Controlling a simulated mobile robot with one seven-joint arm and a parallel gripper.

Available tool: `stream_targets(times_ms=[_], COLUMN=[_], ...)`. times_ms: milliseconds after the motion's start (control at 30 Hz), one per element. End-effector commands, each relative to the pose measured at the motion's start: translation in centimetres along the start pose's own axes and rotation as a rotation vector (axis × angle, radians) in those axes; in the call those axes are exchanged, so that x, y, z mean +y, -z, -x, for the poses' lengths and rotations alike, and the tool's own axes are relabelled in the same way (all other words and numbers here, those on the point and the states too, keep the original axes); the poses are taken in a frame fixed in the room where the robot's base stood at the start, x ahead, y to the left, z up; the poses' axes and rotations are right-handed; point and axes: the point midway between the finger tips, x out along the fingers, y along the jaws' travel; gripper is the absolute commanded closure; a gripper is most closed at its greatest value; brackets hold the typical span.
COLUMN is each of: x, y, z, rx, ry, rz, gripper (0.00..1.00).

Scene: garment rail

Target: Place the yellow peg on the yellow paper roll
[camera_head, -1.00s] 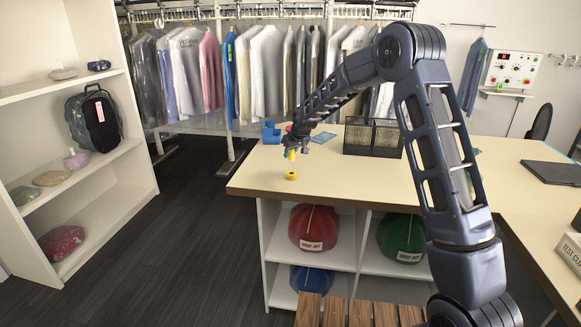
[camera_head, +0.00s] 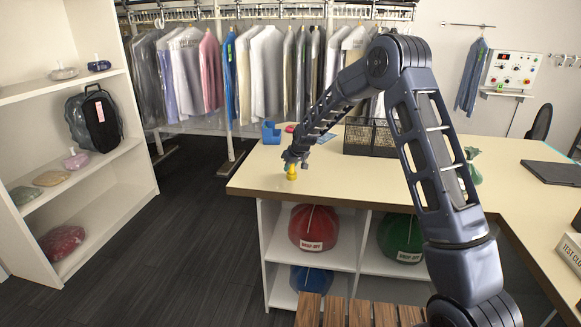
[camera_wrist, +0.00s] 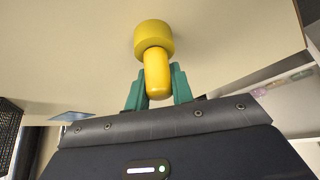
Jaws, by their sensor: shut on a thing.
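The yellow paper roll (camera_head: 292,177) stands on the cream counter near its front left corner. The yellow peg (camera_head: 292,167) is directly above it in the head view, with no clear gap between them. My gripper (camera_head: 293,160) is shut on the peg just above the roll. In the wrist view the teal fingers of my gripper (camera_wrist: 157,88) sit on both sides of the peg (camera_wrist: 157,75). The far end of the peg meets or overlaps the wider roll (camera_wrist: 153,38). I cannot tell whether the peg touches the roll or only lines up with it.
The cream counter (camera_head: 370,180) is clear around the roll. A blue holder (camera_head: 271,132) and a black mesh basket (camera_head: 372,137) stand behind my gripper. A green object (camera_head: 473,165) is right of my arm. Hanging garments (camera_head: 250,75) are at the back.

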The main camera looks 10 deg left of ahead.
Motion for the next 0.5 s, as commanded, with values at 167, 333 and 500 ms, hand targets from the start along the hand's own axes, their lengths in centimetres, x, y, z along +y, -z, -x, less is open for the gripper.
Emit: stream_targets(times_ms=[167, 333, 500], x=[0.0, 0.0, 0.0], y=[-0.07, -0.07, 0.08], z=[-0.1, -0.1, 0.13], rx=[0.0, 0.0, 0.0], ry=[0.0, 0.0, 0.0], rz=[0.0, 0.0, 0.0], gripper=[0.55, 0.55, 0.55])
